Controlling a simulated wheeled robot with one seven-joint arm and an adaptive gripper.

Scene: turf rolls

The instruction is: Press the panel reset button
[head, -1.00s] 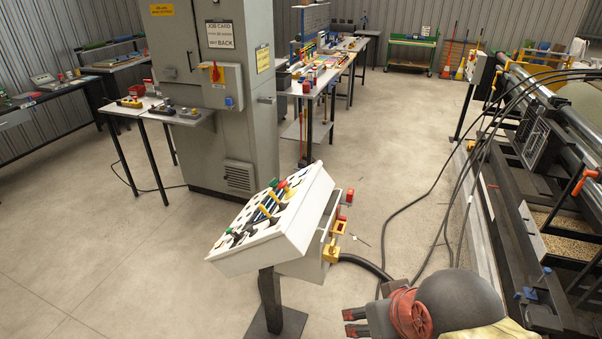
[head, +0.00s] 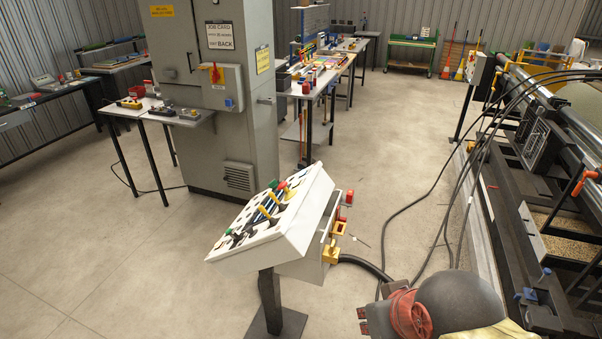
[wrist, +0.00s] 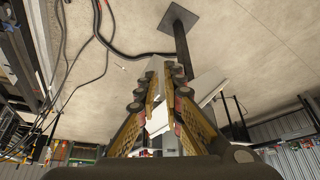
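A white sloped control console (head: 290,235) stands on a dark post in the middle of the head view. Its top carries several coloured levers and buttons, with a green one and a red one near its upper edge (head: 278,185). Red and yellow fittings (head: 338,227) sit on its right side. I cannot tell which control is the reset button. My gripper (head: 363,320) is low in the head view, right of the console and apart from it. Its fingers look parted and empty. In the wrist view the fingers (wrist: 166,72) rise in front of the console's white body (wrist: 209,86).
A grey cabinet (head: 211,140) behind the console carries a red-handled switch box (head: 215,85) with a blue button. Benches stand left and behind. Black cables (head: 440,190) run over the floor beside a large machine (head: 540,160) on the right. Floor left of the console is clear.

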